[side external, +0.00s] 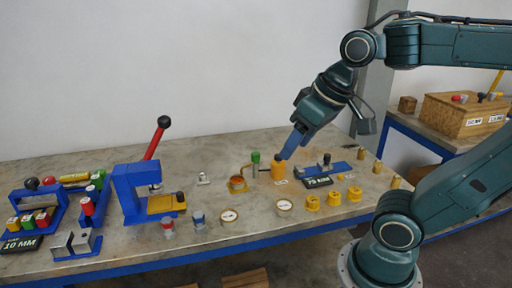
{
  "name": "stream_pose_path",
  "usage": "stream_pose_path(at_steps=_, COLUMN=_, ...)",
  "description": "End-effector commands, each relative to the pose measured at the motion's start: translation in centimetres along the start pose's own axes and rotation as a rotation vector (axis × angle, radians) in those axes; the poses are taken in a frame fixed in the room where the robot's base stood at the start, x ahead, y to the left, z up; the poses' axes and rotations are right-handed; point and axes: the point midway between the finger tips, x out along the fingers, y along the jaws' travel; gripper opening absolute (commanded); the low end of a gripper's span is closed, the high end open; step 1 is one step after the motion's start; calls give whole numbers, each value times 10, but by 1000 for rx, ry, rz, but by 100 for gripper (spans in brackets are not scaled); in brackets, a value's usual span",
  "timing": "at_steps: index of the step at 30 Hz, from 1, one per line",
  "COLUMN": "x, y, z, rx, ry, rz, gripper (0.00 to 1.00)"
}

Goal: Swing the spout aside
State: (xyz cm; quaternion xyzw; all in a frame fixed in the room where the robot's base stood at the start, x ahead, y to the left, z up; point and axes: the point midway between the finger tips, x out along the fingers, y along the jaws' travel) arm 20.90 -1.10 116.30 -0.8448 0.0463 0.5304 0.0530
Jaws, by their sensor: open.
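My gripper (286,155) points down and left, with its blue fingers just above or beside the orange vessel (278,171) near the middle of the table; I cannot tell whether they touch. The gripper is open. Left of the vessel is a thin brass-coloured spout (243,170). It curves over a small orange cup (237,185). A post with a green knob (255,157) stands between the spout and the vessel. The joint of the spout is too small to make out.
A blue fixture with a "75 MM" plate (319,181) lies right of the vessel. Several yellow flanged parts (333,198) sit in front of it. A blue press (134,192) with a red lever (157,141) stands left. Two round gauges (229,215) lie near the front edge.

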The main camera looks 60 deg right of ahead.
Motion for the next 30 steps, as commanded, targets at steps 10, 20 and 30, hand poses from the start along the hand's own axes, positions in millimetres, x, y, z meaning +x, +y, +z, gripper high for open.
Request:
stream_pose_path(at_steps=10, x=10, y=22, z=-74, rx=283, ry=-81, rz=57, gripper=54)
stream_pose_path(at_steps=20, x=38, y=58, z=-139, rx=558, ry=-147, rz=118, gripper=54)
stream_pose_path(at_steps=30, x=84, y=111, z=-191, rx=842, ry=-209, rz=187, gripper=54)
